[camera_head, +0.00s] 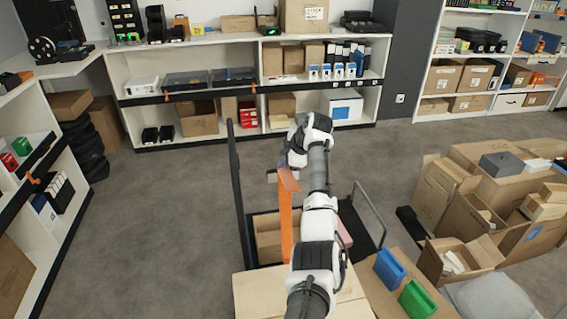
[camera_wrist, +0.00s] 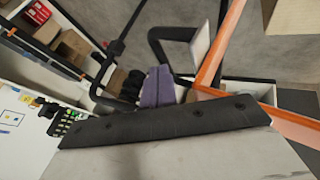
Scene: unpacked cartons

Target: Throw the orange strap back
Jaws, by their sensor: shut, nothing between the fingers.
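The orange strap (camera_head: 286,222) stands as a tall flat band over the cart, with a bent top just beside my gripper (camera_head: 284,163). In the wrist view the strap (camera_wrist: 219,45) runs down from the top, bends and continues to the lower right. My gripper's purple fingers (camera_wrist: 158,86) are together with nothing between them, left of the strap. I cannot tell whether they touch it. My forearm hides part of the cart behind the strap.
A dark cart with an upright post (camera_head: 236,190) and a rail (camera_head: 370,212) holds an open carton (camera_head: 268,238). Blue (camera_head: 389,268) and green (camera_head: 416,299) binders stand at the front right. Cartons (camera_head: 438,190) crowd the right; grey floor at left (camera_head: 165,220) is clear.

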